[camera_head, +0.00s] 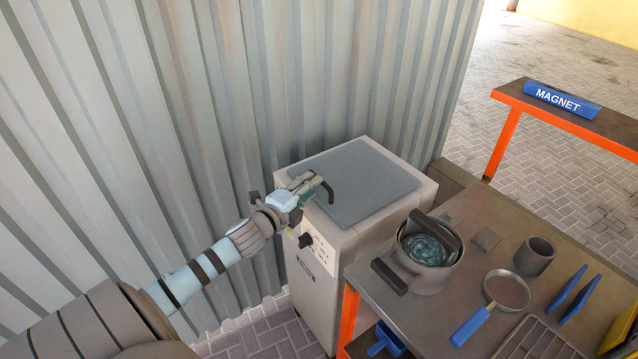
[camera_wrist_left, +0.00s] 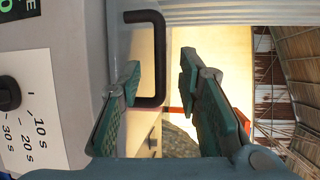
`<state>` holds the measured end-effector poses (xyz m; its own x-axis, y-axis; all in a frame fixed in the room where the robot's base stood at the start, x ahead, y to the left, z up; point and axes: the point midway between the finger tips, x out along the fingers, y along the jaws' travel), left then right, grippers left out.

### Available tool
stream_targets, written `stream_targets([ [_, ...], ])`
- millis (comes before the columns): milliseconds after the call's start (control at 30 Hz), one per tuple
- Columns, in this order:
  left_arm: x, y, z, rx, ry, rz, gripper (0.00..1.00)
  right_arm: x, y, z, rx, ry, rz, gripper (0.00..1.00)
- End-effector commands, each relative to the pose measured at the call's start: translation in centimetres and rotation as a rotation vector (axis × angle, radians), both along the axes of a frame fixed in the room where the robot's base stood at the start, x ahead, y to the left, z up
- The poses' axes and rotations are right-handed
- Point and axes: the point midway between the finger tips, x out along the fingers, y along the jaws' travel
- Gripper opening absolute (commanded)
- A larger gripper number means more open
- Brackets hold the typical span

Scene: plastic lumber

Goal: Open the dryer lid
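The dryer (camera_head: 315,290) is a pale box against the corrugated wall, with a dark knob and a label on its front. Its flat grey lid (camera_head: 365,185) lies closed on top. A dark bent lid handle (camera_head: 329,192) stands at the lid's front-left part; it shows large in the left wrist view (camera_wrist_left: 158,35). My left gripper (camera_head: 314,184) is just at the handle. In the left wrist view my left gripper (camera_wrist_left: 160,68) has its green-padded fingers apart, with the handle's outer bar between or just ahead of the tips; contact cannot be told. My right gripper is out of view.
A workbench (camera_head: 440,315) adjoins the dryer at right, holding a pot (camera_head: 428,265), a dark cup (camera_head: 535,255), a round blue-handled tool (camera_head: 505,292) and a wire rack (camera_head: 540,340). The corrugated wall (camera_head: 150,130) stands close behind.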

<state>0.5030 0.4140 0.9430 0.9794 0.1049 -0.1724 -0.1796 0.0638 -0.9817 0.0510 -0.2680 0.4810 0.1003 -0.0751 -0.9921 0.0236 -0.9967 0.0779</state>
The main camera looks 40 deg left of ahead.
Motion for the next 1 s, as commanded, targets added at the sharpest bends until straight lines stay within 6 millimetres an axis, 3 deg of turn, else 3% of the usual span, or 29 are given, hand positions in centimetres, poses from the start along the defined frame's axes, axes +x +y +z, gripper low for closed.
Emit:
stream_targets([
  [100,2.4,0.3,-0.7,-0.004,-0.002,0.002,0.32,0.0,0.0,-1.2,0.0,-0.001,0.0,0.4],
  [233,4.1,0.5,-1.1,-0.001,0.001,0.003,0.32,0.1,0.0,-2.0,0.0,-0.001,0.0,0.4],
  [600,5.1,0.5,-1.0,0.002,0.003,-0.001,0.32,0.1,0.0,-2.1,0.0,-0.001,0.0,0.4],
  [800,5.0,0.5,-1.0,0.004,0.003,0.0,0.01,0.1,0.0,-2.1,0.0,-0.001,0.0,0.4],
  [1000,5.0,0.6,-1.0,0.004,0.003,0.0,0.0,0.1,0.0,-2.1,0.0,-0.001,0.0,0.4],
])
